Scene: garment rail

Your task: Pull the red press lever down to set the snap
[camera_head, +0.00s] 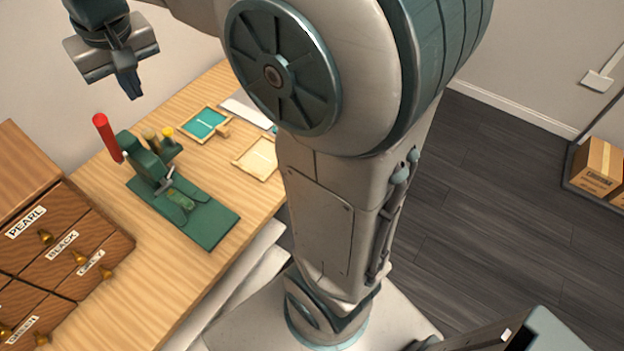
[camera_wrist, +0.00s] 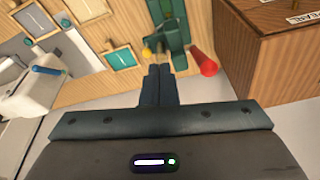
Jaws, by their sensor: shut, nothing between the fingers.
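The green snap press (camera_head: 169,188) stands on the wooden bench, with its base toward the front edge. Its red lever (camera_head: 107,137) stands up, slightly tilted, at the press's rear left. My gripper (camera_head: 131,88) is above and behind the press, to the upper right of the lever's top in the head view. It is shut, empty and apart from the lever. In the wrist view the fingers of my gripper (camera_wrist: 158,80) are together, and the red lever (camera_wrist: 203,62) is just right of their tips. The green press (camera_wrist: 172,30) shows beyond them, partly cut off.
A wooden drawer cabinet (camera_head: 60,235) with labelled drawers stands left of the press. Small trays, one teal (camera_head: 205,123) and one pale (camera_head: 257,157), lie to its right. A yellow-topped peg (camera_head: 167,132) is close by the press. The bench front is mostly clear.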

